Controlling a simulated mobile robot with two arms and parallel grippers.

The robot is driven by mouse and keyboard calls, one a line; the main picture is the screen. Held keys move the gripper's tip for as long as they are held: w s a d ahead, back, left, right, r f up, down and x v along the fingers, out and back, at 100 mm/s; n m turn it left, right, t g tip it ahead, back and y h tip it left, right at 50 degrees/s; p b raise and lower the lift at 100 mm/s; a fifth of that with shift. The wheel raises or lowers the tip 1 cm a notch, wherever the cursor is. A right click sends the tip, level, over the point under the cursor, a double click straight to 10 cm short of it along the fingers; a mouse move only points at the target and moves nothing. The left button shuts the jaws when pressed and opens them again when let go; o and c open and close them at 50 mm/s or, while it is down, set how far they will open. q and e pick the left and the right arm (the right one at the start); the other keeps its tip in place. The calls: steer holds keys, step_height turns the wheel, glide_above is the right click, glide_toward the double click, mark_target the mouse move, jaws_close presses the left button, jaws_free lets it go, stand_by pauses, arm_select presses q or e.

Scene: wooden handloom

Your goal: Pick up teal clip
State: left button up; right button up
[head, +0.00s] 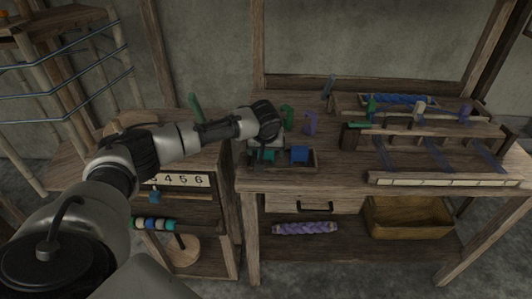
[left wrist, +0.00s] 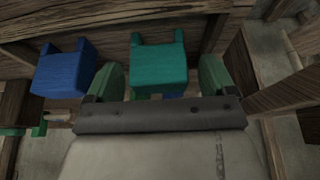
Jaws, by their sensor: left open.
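The teal clip (head: 269,156) sits in a shallow wooden tray (head: 284,169) at the left front of the loom table. In the left wrist view the teal clip (left wrist: 158,66) is a block with two prongs, upper middle. My left gripper (head: 262,150) is over the tray's left end and partly hides the clip. In the left wrist view its green fingers (left wrist: 163,78) are open, one on each side of the clip, with gaps between. Whether the fingertips reach down beside it is unclear. A blue clip (head: 299,153) stands to its right in the tray. My right gripper is not in view.
A green clip (head: 287,115) and a purple clip (head: 310,123) stand behind the tray. The loom frame (head: 420,130) with threads fills the table's right. A drawer (head: 314,204) is below the tabletop. A low shelf with a number strip (head: 182,180) stands left.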

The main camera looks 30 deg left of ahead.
arm_select(q)
steer(key=c, duration=1)
steer(key=shift+r, duration=0.15)
